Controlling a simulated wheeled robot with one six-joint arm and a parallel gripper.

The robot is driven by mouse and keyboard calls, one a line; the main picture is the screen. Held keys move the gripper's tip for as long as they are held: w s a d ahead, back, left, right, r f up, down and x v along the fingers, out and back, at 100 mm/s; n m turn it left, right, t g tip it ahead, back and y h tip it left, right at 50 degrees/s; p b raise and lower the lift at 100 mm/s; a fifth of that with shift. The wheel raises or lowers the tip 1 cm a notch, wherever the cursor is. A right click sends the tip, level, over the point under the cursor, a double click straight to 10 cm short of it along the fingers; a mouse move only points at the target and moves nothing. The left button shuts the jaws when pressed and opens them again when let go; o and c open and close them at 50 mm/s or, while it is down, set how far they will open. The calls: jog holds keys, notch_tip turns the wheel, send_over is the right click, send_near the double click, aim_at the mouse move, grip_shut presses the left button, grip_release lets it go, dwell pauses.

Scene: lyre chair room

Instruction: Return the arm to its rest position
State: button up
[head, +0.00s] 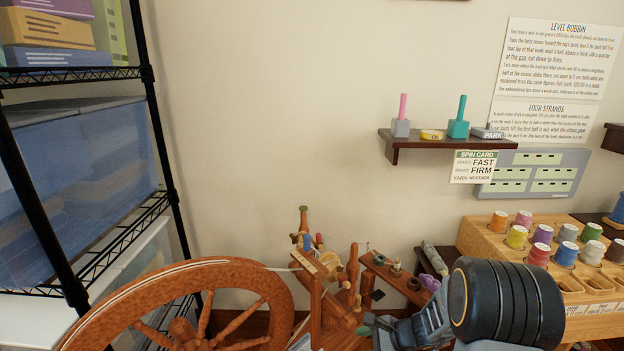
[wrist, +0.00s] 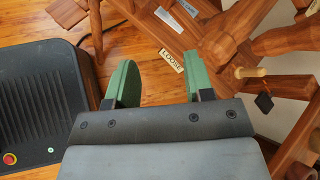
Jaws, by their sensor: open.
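My gripper (wrist: 162,76) shows in the wrist view with its two green fingers wide apart and nothing between them. It points down toward the wooden spinning wheel's frame and the floor. In the head view my arm (head: 507,304) is low at the right, its dark rounded joint in front of the thread rack. The gripper end (head: 376,324) reaches left from there, near the spinning wheel's wooden parts. Whether it touches them cannot be told.
A spinning wheel (head: 265,279) stands at the lower left, its wooden legs (wrist: 235,32) close beyond my fingers. A tag reading LOOSE (wrist: 171,68) lies among them. A thread rack (head: 483,237) is at right, a wall shelf (head: 408,143) above. A black wire rack (head: 150,120) stands left.

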jog(key=s+r+n+h+p, duration=0.3)
jog(key=s+r+n+p, duration=0.2)
jog(key=r, duration=0.7)
jog(key=s+d+r+n+h+p, duration=0.1)
jog(key=s+r+n+h+p, duration=0.2)
jog(key=r, duration=1)
jog(key=s+d+r+n+h+p, duration=0.1)
jog(key=s+r+n+h+p, duration=0.2)
jog(key=s+r+n+p, duration=0.4)
notch_tip(320, 180, up, 6)
jog(key=n+p, duration=0.2)
jog(key=p, duration=0.3)
jog(key=shift+d+r, duration=0.2)
jog(key=shift+r, duration=0.05)
jog(key=shift+c, duration=0.5)
